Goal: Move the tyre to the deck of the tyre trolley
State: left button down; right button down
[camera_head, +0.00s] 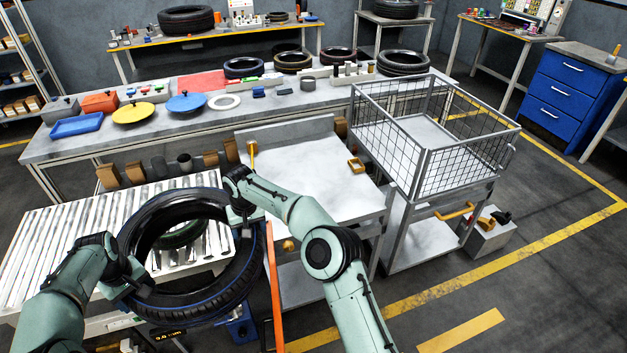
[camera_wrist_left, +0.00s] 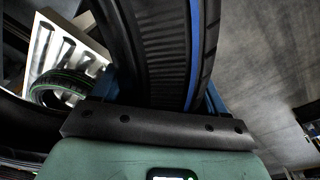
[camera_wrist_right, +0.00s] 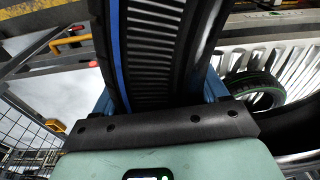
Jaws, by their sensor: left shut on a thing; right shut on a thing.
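A large black tyre with a blue stripe (camera_head: 215,300) is held tilted above the front end of the roller conveyor. My left gripper (camera_head: 130,285) is shut on its left rim. My right gripper (camera_head: 243,220) is shut on its upper right rim. The tread fills the middle of the left wrist view (camera_wrist_left: 160,55) and of the right wrist view (camera_wrist_right: 150,55), between the fingers. The trolley with a flat white deck (camera_head: 310,190) stands right of the conveyor; most of the deck is bare. My right arm covers part of its near left side.
A smaller green-striped tyre (camera_head: 182,236) lies on the conveyor (camera_head: 60,230), seen through the held tyre. An orange upright bar (camera_head: 275,285) stands between conveyor and trolley. A wire-cage trolley (camera_head: 465,165) adjoins the deck's right.

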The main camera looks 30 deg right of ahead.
aim_at(308, 183)
jog(key=l+z, duration=0.1)
jog(key=l, duration=0.75)
jog(key=i+l, duration=0.3)
jog(key=i+l+z, duration=0.15)
jog(key=i+l, duration=0.3)
jog(key=i+l+z, duration=0.1)
jog(key=i+l, duration=0.25)
jog(key=i, duration=0.25)
